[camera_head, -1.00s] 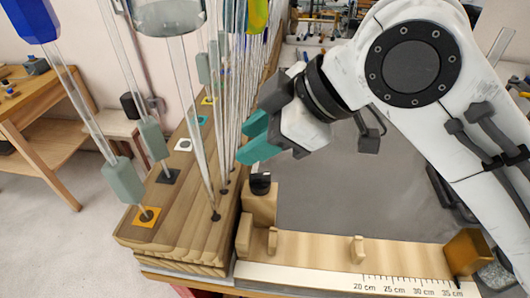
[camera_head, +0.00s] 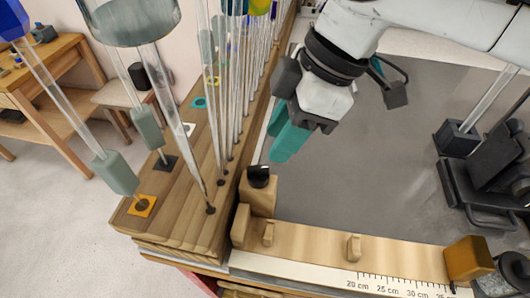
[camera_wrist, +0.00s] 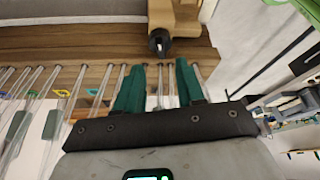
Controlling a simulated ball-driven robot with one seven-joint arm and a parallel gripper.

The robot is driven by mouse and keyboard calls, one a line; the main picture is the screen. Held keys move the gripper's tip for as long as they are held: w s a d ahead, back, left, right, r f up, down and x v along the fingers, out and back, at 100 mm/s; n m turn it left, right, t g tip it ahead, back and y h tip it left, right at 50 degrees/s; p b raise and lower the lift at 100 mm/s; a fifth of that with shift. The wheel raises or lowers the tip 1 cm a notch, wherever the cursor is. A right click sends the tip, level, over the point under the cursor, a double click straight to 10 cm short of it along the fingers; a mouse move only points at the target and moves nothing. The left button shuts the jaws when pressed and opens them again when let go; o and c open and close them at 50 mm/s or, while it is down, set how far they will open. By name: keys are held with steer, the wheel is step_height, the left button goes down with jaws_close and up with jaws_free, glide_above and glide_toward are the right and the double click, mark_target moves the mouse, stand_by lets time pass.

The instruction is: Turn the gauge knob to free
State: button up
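The gauge knob (camera_head: 259,176) is a small black cap on a wooden block at the left end of the length gauge (camera_head: 310,243). In the wrist view the knob (camera_wrist: 159,42) shows a pale mark and lies beyond the fingertips. My gripper (camera_head: 281,155) has teal fingers pointing down, above and slightly right of the knob in the head view, apart from it. In the wrist view the two fingers of my gripper (camera_wrist: 160,75) are spread with a gap between them. I see nothing held there.
A wooden rack (camera_head: 180,215) with several upright glass rods stands close on the left. A scale with centimetre marks runs along the gauge's front to a brown block (camera_head: 468,258). A dark stand (camera_head: 485,175) is at right. The grey tabletop (camera_head: 360,160) between is mostly clear.

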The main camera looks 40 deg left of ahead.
mark_target(260, 167)
steer(key=shift+p+x, duration=0.35)
steer(key=shift+x, duration=2.75)
jaws_close()
